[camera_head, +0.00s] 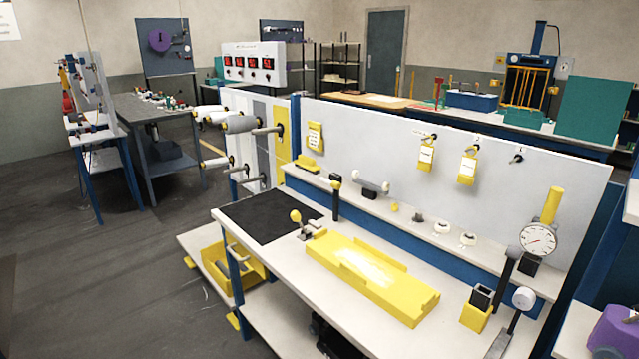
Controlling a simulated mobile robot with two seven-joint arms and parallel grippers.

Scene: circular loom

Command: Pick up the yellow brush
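No thing in view can be made out for certain as the yellow brush. A small low yellow piece (307,164) lies at the left end of the ledge behind the near workbench; it may be the brush, but bristles are too small to tell. A yellow upright cylinder (551,206) stands above a round dial gauge (538,239) at the right. Neither of my grippers is in view.
The near workbench (260,251) carries a long yellow tray (372,276), a black mat (270,216), a yellow-knobbed lever (296,217) and a yellow block (476,317). A yellow bin (225,268) sits on the lower shelf. Open floor (120,290) lies at the left.

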